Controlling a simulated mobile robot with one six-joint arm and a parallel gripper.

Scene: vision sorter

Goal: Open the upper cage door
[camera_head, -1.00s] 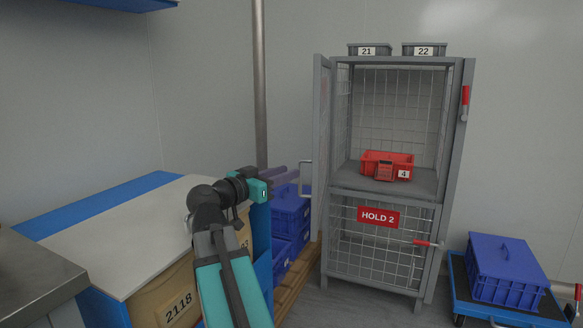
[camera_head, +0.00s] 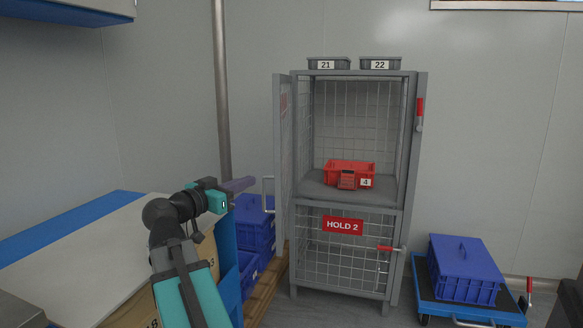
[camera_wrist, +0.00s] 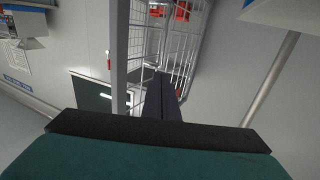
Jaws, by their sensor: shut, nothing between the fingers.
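The grey wire cage (camera_head: 410,150) stands against the back wall in the head view. Its upper door (camera_head: 284,135) is swung wide open to the left, seen nearly edge-on, with a pale bar handle (camera_head: 268,195) low on its left side. The upper compartment shows a red crate (camera_head: 350,167) labelled 4. The lower door (camera_head: 340,260), with a HOLD 2 sign, is closed. My gripper (camera_head: 249,183) is shut and empty, just left of the open door and its handle, apparently apart from them. In the wrist view, the shut fingers (camera_wrist: 162,98) point toward wire mesh.
Grey boxes 21 (camera_head: 327,64) and 22 (camera_head: 380,63) sit on top of the cage. Blue crates (camera_head: 254,225) stand left of it, behind my arm. A blue cart (camera_head: 470,310) with a lidded blue crate (camera_head: 465,270) is at right. A vertical pipe (camera_head: 221,90) rises behind.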

